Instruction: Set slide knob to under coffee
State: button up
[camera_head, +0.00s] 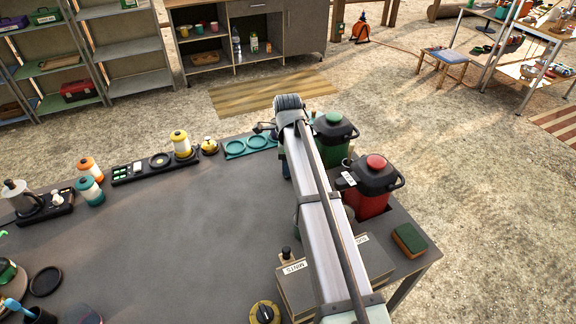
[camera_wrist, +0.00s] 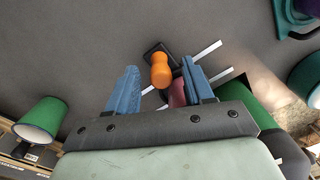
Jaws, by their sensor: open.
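An orange rounded knob (camera_wrist: 160,72) stands on a small dark base (camera_wrist: 153,48) in the wrist view. It appears to be the slide knob. My gripper (camera_wrist: 157,76) is open, its two blue fingers to either side of the knob; the wrist view does not show whether they touch it. A dark pink piece (camera_wrist: 177,94) sits just behind the knob, by the right finger. White strips (camera_wrist: 207,51) lie on the grey surface beside the base. No coffee label is readable. In the head view my arm hides the knob.
A red dispenser (camera_head: 368,202) and a green dispenser (camera_head: 333,146) stand close to the right of my arm. Boxes with a label (camera_head: 294,268), a sponge (camera_head: 409,238) and a round dial (camera_head: 264,313) are near the front. The middle of the grey table (camera_head: 190,220) is clear.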

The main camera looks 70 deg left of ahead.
jog(key=shift+f, duration=0.9)
jog(key=shift+c, duration=0.3)
grip_shut()
